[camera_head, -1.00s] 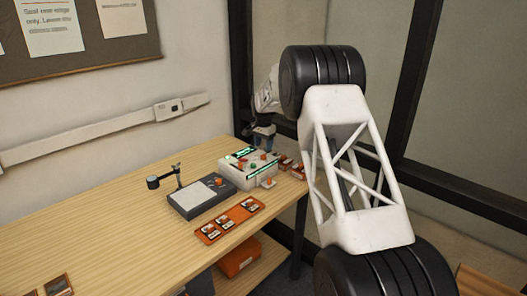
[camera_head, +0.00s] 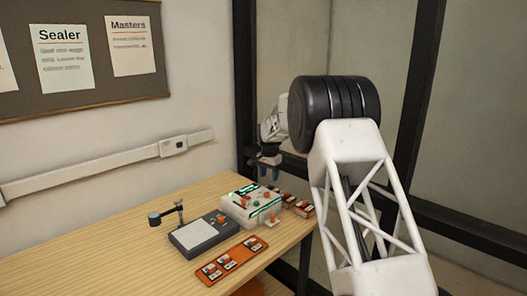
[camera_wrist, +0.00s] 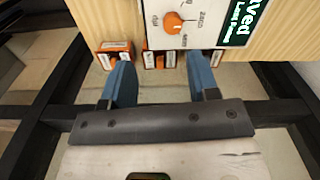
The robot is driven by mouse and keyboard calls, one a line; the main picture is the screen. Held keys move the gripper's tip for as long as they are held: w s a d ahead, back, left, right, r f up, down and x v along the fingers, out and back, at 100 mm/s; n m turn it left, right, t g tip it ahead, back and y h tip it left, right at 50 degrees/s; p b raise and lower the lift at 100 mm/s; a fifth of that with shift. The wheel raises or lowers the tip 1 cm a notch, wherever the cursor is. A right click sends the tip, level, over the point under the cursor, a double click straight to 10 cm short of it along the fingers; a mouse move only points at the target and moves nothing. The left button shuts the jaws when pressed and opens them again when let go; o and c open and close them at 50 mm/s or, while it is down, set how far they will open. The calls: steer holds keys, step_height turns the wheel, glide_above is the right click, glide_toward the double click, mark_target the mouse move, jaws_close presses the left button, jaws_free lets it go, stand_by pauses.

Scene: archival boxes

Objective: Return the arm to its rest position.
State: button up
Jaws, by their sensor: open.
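My gripper (camera_head: 268,173) hangs just beyond the white machine on the table in the head view, above the table's far right end. In the wrist view its two blue fingers (camera_wrist: 158,75) are spread wide with nothing between them. The white machine (camera_head: 238,211) has coloured knobs and green displays. In the wrist view its panel (camera_wrist: 165,8) shows an orange dial, ahead of the fingertips. My arm's black joint and white lattice link fill the right of the head view.
A grey device (camera_head: 204,238) with a small upright arm and an orange tray (camera_head: 253,243) with small items lie on the wooden table (camera_head: 120,245). Small orange boxes (camera_wrist: 113,50) sit by the machine. A dark frame post (camera_head: 245,100) stands behind. The table's left part is clear.

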steer(key=s+d+r+n, duration=0.1)
steer(key=s+d+r, duration=0.4)
steer(key=s, duration=0.6)
steer(key=s+d+r+n+t, duration=0.1)
steer(key=s+d+r, duration=0.1)
steer(key=s+r, duration=0.8)
steer(key=s+d+r+n, duration=0.1)
steer(key=s+d+r, duration=0.3)
steer(key=s, duration=0.9)
steer(key=s+d+f+n, duration=0.1)
steer(key=s+f, duration=0.1)
steer(key=s, duration=1)
steer(key=s+d+f+n+t, duration=0.1)
steer(key=s+d+f, duration=0.1)
steer(key=s, duration=1.1)
steer(key=s+d+f+n, duration=0.1)
steer(key=s+f+n, duration=0.1)
steer(key=s, duration=1.1)
steer(key=shift+s+d+f+t, duration=0.2)
steer(key=shift+d+f+t, duration=0.1)
steer(key=shift+d+f, duration=0.05)
